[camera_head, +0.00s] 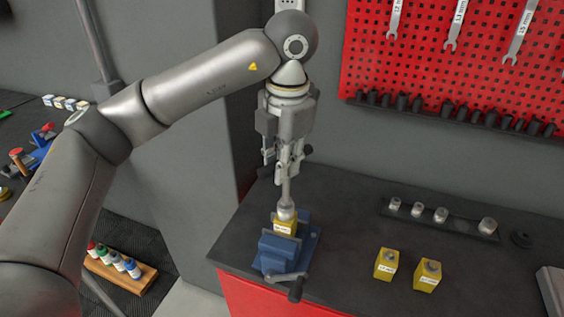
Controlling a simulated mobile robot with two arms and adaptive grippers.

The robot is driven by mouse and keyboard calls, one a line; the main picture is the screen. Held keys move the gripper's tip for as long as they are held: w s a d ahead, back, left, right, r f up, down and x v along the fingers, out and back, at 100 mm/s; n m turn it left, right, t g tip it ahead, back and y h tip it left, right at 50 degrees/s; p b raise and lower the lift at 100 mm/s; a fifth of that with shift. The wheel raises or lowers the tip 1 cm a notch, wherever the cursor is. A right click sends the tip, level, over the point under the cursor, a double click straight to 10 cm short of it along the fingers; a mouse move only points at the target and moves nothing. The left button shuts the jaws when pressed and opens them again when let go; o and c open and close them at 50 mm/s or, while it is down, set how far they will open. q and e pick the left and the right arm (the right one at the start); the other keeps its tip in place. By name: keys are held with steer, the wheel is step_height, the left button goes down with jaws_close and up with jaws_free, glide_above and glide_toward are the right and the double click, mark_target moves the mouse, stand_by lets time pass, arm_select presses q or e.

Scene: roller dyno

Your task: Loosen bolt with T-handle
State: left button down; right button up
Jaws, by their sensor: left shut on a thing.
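My left gripper (290,158) points straight down above the vise and is shut on the T-handle (286,192). The T-handle hangs upright, with its grip partly hidden between my fingers. A metal socket (286,211) at its lower end is over the top of a yellow labelled block (284,228). The bolt is hidden by the socket, and I cannot tell how fully the socket is seated. The blue vise (283,250) holds the yellow block. My right gripper is not in view.
Two yellow blocks with bolts (386,263) (427,275) stand to the right on the dark bench (340,215). A rack (465,228) of several sockets lies behind them. The vise handle (297,289) points forward. Wrenches hang on the red pegboard (420,70).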

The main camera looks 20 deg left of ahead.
arm_select(q)
steer(key=shift+r+p, duration=0.45)
steer(key=shift+r, duration=0.3)
steer(key=shift+r+p, duration=1.8)
steer(key=shift+r, duration=0.45)
steer(key=shift+f, duration=0.1)
